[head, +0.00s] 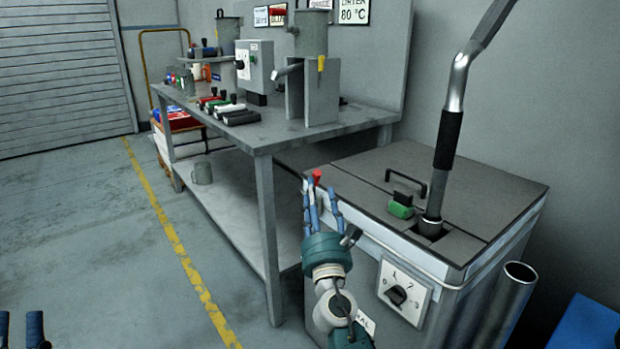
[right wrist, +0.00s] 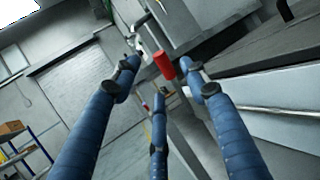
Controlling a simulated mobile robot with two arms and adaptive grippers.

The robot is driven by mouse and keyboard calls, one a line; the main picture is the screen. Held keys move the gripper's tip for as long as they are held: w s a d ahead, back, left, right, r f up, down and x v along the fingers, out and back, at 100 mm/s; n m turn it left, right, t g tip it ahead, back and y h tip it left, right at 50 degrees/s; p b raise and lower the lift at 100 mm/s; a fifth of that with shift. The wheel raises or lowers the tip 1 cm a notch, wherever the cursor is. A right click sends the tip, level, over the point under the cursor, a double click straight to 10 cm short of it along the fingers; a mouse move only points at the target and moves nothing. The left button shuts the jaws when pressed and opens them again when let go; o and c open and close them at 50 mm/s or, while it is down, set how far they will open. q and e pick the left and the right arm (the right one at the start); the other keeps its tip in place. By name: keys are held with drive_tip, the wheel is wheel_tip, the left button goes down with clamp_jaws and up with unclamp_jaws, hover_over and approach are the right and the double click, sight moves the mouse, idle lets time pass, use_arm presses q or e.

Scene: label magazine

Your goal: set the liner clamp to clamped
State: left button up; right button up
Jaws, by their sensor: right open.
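My right gripper (head: 318,198) has its blue fingers spread and open, pointing away beside the near left edge of the grey cabinet (head: 480,190). A red knob (head: 316,176) shows at its fingertips in the head view. In the right wrist view a red cylindrical grip (right wrist: 164,66) lies between the fingertips, with no finger seen closed on it. It may be the liner clamp's handle; its mount and setting cannot be made out. My left gripper (head: 20,328) shows only as blue finger ends at the bottom left corner.
The cabinet carries a tall lever (head: 448,140) with a black sleeve, a green block (head: 400,209), a black handle (head: 407,180) and a dial (head: 397,295). A workbench (head: 255,140) with devices stands behind. A pipe (head: 510,295) stands at right. The floor at left is clear.

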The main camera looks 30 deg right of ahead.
drive_tip(key=x, duration=0.5)
drive_tip(key=shift+w+d+r, duration=0.1)
drive_tip(key=shift+w+d, duration=0.05)
drive_tip(key=shift+w, duration=0.15)
drive_tip(key=shift+w+d+r, duration=0.15)
drive_tip(key=shift+w+d, duration=0.05)
drive_tip(key=shift+w, duration=0.15)
use_arm(q)
drive_tip(key=shift+w+d+f+g, duration=0.1)
drive_tip(key=shift+w+f+g, duration=0.4)
drive_tip(key=shift+w+f, duration=0.25)
drive_tip(key=shift+f, duration=0.1)
use_arm(e)
clamp_jaws()
